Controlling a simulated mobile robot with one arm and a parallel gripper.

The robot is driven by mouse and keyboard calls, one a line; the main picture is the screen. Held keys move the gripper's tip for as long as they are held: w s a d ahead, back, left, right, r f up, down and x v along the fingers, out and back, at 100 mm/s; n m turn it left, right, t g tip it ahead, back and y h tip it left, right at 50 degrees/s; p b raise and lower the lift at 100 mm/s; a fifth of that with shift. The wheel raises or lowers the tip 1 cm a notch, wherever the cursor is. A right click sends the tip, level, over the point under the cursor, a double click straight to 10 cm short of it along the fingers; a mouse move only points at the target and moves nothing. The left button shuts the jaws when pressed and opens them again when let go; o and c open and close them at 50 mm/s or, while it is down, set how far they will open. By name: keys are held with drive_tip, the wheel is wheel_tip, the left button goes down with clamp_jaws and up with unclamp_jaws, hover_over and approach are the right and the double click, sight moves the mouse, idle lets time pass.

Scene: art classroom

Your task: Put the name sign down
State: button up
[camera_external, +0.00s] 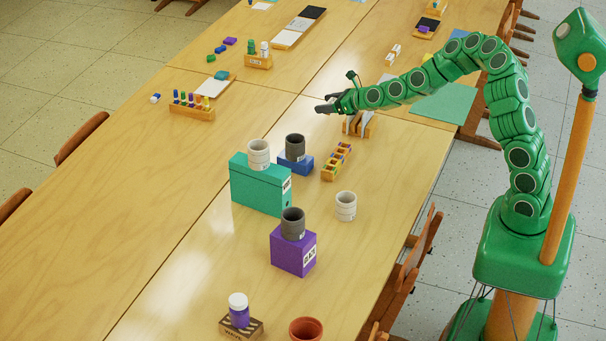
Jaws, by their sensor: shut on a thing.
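My gripper (325,105) is dark, at the end of my green segmented arm, and points left over the table (405,160). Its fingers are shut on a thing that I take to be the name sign. The held thing is too small and dark here to make out its shape, its lettering or its tilt. I cannot tell how high the gripper is above the table top.
A wooden holder with pale panels (357,124) stands under my wrist. Nearby are a blue block with a dark cup (295,147), a yellow-trimmed rack (336,162), a teal box (262,186), a purple box (292,252) and a white cup (346,206). The left table is largely clear.

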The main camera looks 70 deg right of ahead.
wheel_tip(320, 180, up, 7)
drive_tip(key=shift+f, duration=0.1)
drive_tip(key=s+a+r+n+g+y, duration=0.25)
drive_tip(key=a+n+y, duration=0.25)
drive_tip(key=a, duration=1.5)
drive_tip(key=s+a+r+n+g+y, duration=0.1)
drive_tip(key=s+a+n+g+y, duration=0.3)
drive_tip(key=a, duration=1.6)
drive_tip(key=n+g+y, duration=0.5)
drive_tip(key=n+g, duration=0.2)
drive_tip(key=n, duration=0.3)
hover_over(342, 297)
wheel_tip(342, 297, down, 18)
drive_tip(key=shift+f, duration=4.7)
drive_tip(key=shift+s+f, duration=0.1)
drive_tip(key=shift+f, duration=0.05)
drive_tip(key=o, duration=1)
